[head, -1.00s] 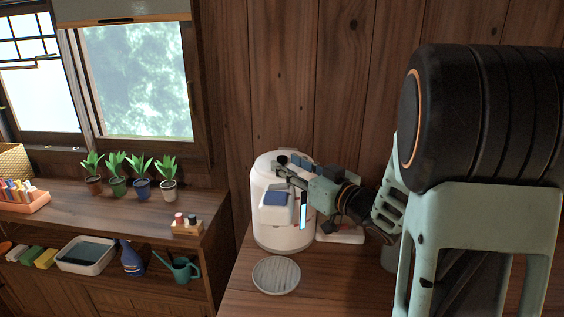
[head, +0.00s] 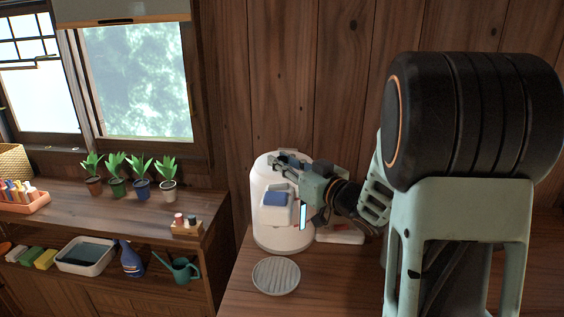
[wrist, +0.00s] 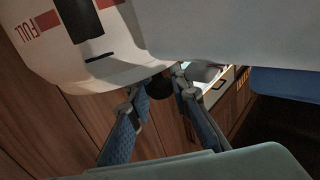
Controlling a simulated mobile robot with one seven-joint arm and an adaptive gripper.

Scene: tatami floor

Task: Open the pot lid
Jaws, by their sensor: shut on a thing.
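The pot (head: 284,236) is a tall white round-topped electric pot standing on the wooden counter, with a blue-and-white panel on its front. Its white body with a red FULL mark fills the upper left of the wrist view (wrist: 62,55). My gripper (head: 275,161) is at the top of the pot, reaching in from the right. In the wrist view its blue-padded fingers (wrist: 162,88) are on either side of a small dark round knob (wrist: 160,86), and it is shut on this.
A grey ribbed round dish (head: 276,276) lies on the counter in front of the pot. A white item (head: 342,236) lies right of the pot, under my arm. The wooden wall is close behind. A lower shelf unit (head: 120,208) with potted plants stands at the left.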

